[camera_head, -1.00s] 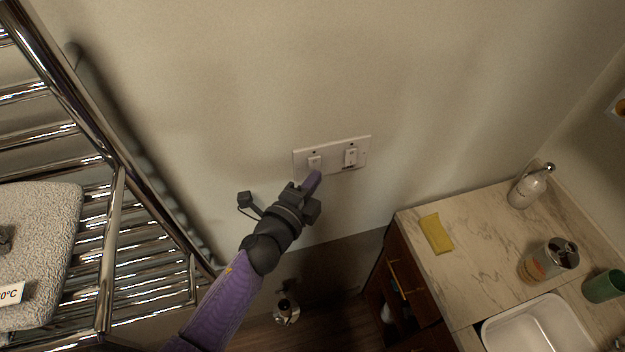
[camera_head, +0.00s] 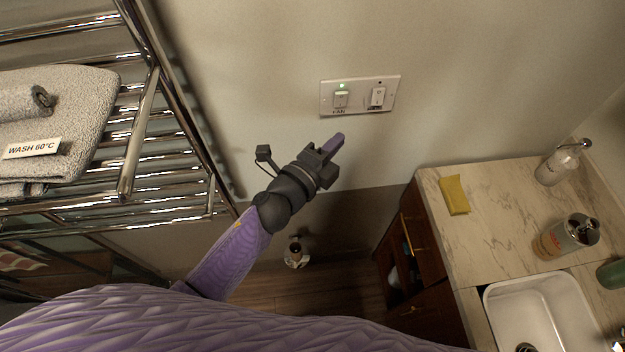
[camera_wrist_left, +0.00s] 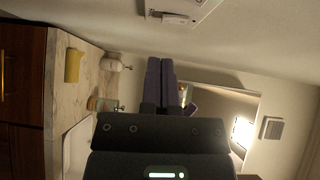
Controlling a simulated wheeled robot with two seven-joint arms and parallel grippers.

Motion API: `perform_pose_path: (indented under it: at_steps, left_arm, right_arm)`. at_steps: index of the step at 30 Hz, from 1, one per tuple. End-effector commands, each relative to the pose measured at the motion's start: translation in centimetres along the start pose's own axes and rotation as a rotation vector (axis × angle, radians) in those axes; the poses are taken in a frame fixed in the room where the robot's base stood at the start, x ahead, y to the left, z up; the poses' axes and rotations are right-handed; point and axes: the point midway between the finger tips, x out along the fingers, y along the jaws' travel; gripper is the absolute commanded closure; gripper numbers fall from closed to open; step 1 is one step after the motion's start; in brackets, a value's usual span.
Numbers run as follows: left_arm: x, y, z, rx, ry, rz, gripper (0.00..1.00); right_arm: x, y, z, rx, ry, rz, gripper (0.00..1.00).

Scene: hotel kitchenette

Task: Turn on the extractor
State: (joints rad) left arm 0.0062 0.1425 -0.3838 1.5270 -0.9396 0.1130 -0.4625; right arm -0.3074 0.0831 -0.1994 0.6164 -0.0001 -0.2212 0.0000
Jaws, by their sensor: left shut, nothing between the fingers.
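A white wall plate (camera_head: 360,110) carries two rocker switches. The left switch (camera_head: 341,98) has the label FAN under it and a lit green light above it. The right switch (camera_head: 378,96) has a dark, unlit indicator. My left gripper (camera_head: 338,141) is shut and empty, below the plate and apart from it. In the left wrist view its purple fingers (camera_wrist_left: 160,82) are together, and part of the plate (camera_wrist_left: 190,8) shows at the top edge. A square vent grille (camera_wrist_left: 272,128) is on the far surface there. My right gripper is not in view.
A chrome towel rack (camera_head: 150,135) with grey towels (camera_head: 60,110) stands at left. The wall around the plate is clear.

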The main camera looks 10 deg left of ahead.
Motion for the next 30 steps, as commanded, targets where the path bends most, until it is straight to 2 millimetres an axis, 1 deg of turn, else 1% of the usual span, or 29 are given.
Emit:
perform_pose_path:
  at_steps: [1, 6, 9, 12, 16, 28, 30]
  left_arm:
    - [-0.9, 0.2, 0.1, 0.001, -0.001, 0.002, 1.0]
    - [-4.2, 0.7, 0.1, 0.0, -0.001, 0.003, 1.0]
    - [-5.9, 0.9, 0.0, 0.0, 0.0, 0.002, 1.0]
    - [-7.1, 1.0, 0.1, -0.001, -0.001, 0.001, 1.0]
    - [-7.8, 1.0, 0.1, 0.001, 0.0, 0.0, 1.0]
    - [-7.8, 1.0, 0.1, 0.001, 0.0, 0.0, 1.0]
    - [-7.8, 0.7, 0.1, 0.001, 0.0, -0.001, 1.0]
  right_arm:
    - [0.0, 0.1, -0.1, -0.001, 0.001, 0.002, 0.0]
    - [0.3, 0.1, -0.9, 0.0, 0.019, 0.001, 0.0]
    - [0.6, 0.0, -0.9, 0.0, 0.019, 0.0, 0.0]
    - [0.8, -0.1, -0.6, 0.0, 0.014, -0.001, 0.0]
    - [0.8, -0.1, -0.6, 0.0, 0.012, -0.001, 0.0]
    - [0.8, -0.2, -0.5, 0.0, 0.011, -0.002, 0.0]
    - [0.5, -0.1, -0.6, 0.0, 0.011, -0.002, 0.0]
